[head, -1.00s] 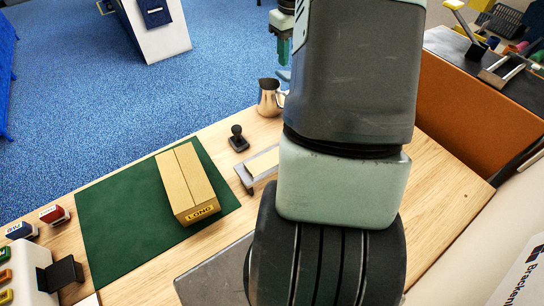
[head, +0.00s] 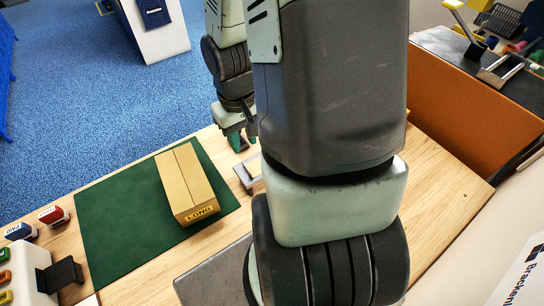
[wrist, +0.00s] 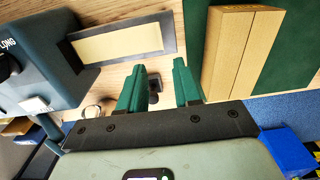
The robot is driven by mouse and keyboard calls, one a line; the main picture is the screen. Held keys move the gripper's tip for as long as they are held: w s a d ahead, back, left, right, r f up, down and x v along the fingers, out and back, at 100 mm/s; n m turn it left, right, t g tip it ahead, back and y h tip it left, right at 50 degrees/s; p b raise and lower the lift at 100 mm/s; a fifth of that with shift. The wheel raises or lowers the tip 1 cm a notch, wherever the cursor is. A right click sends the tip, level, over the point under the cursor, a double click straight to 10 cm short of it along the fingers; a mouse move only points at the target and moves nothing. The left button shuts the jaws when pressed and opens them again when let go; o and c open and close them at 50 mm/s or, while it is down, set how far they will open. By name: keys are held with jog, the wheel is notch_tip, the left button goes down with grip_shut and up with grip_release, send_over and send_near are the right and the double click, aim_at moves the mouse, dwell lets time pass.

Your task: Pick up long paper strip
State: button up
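The long paper strip (wrist: 118,43) is a flat tan piece lying in a shallow grey tray (wrist: 168,36) on the wooden table, seen in the wrist view. In the head view one end of the tray (head: 244,174) shows, and my arm hides most of the strip. My gripper (wrist: 160,65) has two green fingers spread apart with nothing held between them. In the head view my gripper (head: 237,140) is above the table's far edge, beyond the tray. In the wrist view the strip is up and left of the fingers.
A closed tan carton (head: 187,184) marked LONG lies on a green mat (head: 115,215), left of the tray. A dark-handled stamp (wrist: 154,88) shows beyond the fingers. Small coloured stamps (head: 53,215) line the left edge.

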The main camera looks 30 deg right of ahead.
send_over(247, 171)
jog(key=f, duration=0.4)
jog(key=shift+w+d, duration=0.15)
jog(key=shift+w, duration=0.05)
jog(key=f, duration=0.5)
jog(key=shift+s+f, duration=0.1)
jog(key=shift+s, duration=0.1)
grip_shut()
